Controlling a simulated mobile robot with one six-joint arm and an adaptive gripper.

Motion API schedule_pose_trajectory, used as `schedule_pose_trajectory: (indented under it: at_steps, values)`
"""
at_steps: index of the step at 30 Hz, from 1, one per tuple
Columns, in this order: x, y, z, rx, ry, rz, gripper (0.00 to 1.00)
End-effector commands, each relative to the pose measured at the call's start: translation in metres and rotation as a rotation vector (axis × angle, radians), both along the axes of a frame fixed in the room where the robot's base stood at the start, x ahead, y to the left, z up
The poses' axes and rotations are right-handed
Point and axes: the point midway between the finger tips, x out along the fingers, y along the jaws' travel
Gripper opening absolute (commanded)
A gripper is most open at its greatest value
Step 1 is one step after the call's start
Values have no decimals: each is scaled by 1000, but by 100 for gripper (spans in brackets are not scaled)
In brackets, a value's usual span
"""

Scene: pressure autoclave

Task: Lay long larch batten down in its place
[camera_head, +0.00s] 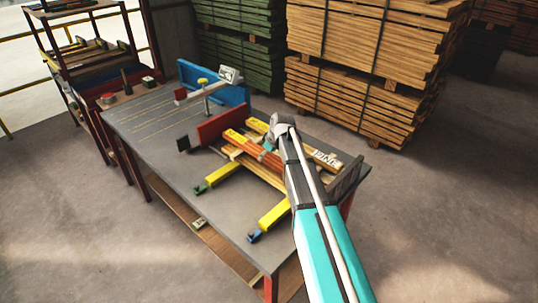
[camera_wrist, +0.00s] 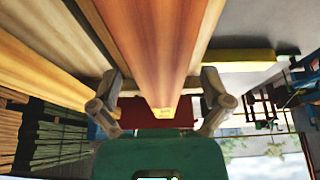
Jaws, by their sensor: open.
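A long reddish-brown batten, apparently the larch one (camera_head: 248,146), lies among paler battens on the grey workbench (camera_head: 165,140). In the wrist view the reddish batten (camera_wrist: 160,45) runs down the middle between my two fingers. My gripper (camera_head: 266,151) is over the batten stack, and its fingers in the wrist view (camera_wrist: 160,98) stand apart on either side of the batten, with gaps showing. It is open. Paler battens (camera_wrist: 45,45) lie beside it on the left in the wrist view. My arm hides part of the stack in the head view.
Yellow bars (camera_head: 219,175) (camera_head: 273,214) stick out toward the bench's front edge. A red block (camera_head: 222,124) and a blue panel (camera_head: 228,90) stand behind the battens. A shelf rack (camera_head: 90,45) is at left. The bench's left part is mostly clear.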

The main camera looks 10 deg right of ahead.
Motion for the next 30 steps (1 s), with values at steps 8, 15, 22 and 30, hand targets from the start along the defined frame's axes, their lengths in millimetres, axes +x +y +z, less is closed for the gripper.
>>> schedule_pose_trajectory:
  at_steps: [8, 15, 22, 30]
  values:
    - [0, 0, 4, 0, 0, 0, 98]
    - [-1, -1, 18, 0, 0, 0, 98]
    - [-8, -5, 37, 0, 0, 0, 98]
    - [-15, -11, 60, 0, 0, 0, 98]
